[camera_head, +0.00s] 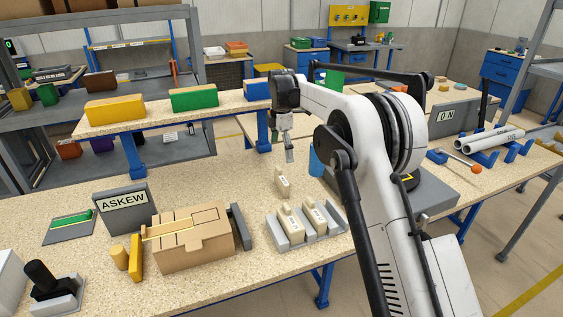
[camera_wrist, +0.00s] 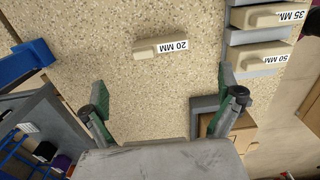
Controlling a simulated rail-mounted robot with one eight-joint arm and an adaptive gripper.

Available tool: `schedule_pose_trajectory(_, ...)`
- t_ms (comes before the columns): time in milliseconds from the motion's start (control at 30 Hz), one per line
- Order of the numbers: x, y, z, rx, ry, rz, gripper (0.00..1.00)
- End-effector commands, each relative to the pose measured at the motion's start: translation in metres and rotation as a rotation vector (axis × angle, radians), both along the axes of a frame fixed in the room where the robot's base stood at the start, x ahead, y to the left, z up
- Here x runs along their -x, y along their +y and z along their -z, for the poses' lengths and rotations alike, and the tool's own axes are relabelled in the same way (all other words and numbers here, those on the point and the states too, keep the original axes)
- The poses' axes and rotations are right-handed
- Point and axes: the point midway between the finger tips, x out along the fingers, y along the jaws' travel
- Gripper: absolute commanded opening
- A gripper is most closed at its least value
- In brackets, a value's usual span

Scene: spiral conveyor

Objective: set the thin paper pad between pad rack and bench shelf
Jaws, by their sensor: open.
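A thin cream pad (camera_head: 282,182) stands on the speckled bench behind the pad rack; the wrist view shows its "20 MM" label (camera_wrist: 160,49). The grey pad rack (camera_head: 273,230) holds two thicker cream pads, labelled "35 MM" (camera_wrist: 268,16) and "50 MM" (camera_wrist: 262,56) in the wrist view. The raised bench shelf (camera_head: 160,121) runs along the back left. The thin pad stands on the bench between rack and shelf, apart from both. My gripper (camera_head: 289,155) points down above and behind the thin pad. It also shows in the wrist view (camera_wrist: 163,88), fingers spread and empty.
A cardboard box (camera_head: 190,250) and an "ASKEW" sign (camera_head: 125,208) stand left of the rack. Yellow (camera_head: 115,110), green (camera_head: 194,98) and blue (camera_head: 257,90) boxes sit on the shelf. Bare bench surrounds the thin pad.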

Motion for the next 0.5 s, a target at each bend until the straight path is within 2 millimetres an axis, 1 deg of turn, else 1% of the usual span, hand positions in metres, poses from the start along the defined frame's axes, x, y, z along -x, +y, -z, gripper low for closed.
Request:
schedule_pose_trajectory(133, 0.000, 0.000, -0.011, 0.000, 0.000, 0.000, 1.00)
schedule_pose_trajectory(367, 0.001, -0.001, -0.015, 0.000, -0.001, 0.004, 1.00)
schedule_pose_trajectory(433, 0.003, -0.004, -0.020, -0.002, -0.007, 0.022, 1.00)
schedule_pose_trajectory(500, 0.008, -0.011, -0.031, -0.005, -0.016, 0.058, 1.00)
